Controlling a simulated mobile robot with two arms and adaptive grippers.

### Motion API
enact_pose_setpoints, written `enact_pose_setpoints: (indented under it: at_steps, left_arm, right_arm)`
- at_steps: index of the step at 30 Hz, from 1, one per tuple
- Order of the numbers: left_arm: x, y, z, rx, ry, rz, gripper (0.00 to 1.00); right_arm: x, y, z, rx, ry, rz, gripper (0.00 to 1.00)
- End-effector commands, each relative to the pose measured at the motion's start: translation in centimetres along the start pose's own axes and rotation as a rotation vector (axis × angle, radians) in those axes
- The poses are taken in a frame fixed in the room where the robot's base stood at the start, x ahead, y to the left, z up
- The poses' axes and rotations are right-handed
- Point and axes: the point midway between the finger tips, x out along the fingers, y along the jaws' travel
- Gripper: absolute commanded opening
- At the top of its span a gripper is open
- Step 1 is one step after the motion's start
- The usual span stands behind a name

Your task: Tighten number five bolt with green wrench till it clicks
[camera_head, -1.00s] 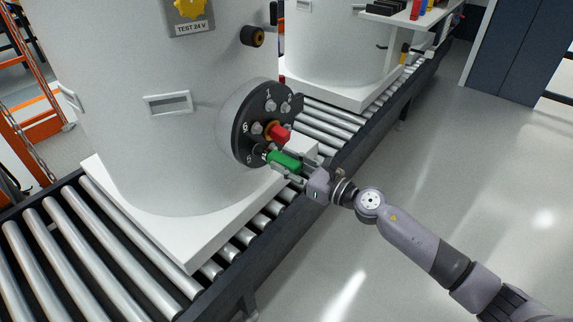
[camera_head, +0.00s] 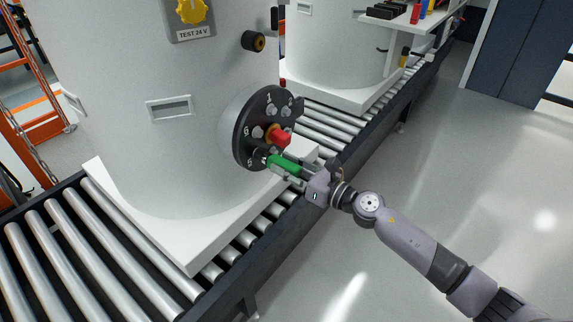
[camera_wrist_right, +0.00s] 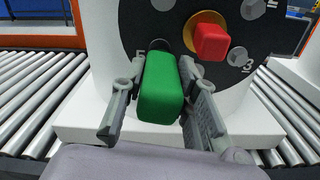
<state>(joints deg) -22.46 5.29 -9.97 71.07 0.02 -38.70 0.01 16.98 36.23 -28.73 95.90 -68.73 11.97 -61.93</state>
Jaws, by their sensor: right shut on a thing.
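The green wrench (camera_head: 284,165) is held level in my right gripper (camera_head: 291,169). In the right wrist view its green body (camera_wrist_right: 160,88) lies between the two fingers (camera_wrist_right: 155,105), and its dark tip (camera_wrist_right: 159,47) is at the flange beside the number 5. The round black flange (camera_head: 246,135) on the white tank (camera_head: 150,60) carries several numbered bolts and a red block (camera_head: 282,136) at its centre. The number five bolt is hidden behind the wrench, so I cannot tell how fully the tip sits on it. My left gripper is out of view.
The tank stands on a white base plate (camera_head: 190,255) on a roller conveyor (camera_head: 75,245). A second tank (camera_head: 340,45) stands further back. A shelf (camera_head: 425,22) with coloured items is at the top right. The floor (camera_head: 450,140) on the right is clear.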

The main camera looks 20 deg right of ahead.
Motion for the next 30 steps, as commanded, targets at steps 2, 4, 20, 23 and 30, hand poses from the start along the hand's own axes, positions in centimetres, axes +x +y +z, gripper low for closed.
enact_pose_setpoints:
  at_steps: [2, 4, 20, 23, 30]
  left_arm:
    - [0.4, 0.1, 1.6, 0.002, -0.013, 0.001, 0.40]
    - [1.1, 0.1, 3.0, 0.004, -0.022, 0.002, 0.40]
    - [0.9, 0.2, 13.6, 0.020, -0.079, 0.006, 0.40]
    - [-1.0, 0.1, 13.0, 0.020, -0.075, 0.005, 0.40]
    - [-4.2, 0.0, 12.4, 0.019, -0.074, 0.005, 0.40]
  right_arm:
    - [0.1, 0.0, 0.5, 0.092, -0.003, -0.001, 0.00]
    - [0.1, 0.0, 0.5, 0.172, -0.003, 0.000, 0.00]
    - [0.2, 0.0, 1.0, 0.802, -0.002, 0.000, 0.00]
    - [0.3, -0.1, 1.0, 1.073, -0.002, 0.001, 0.00]
    - [0.4, -0.1, 0.6, 1.631, -0.001, 0.006, 0.00]
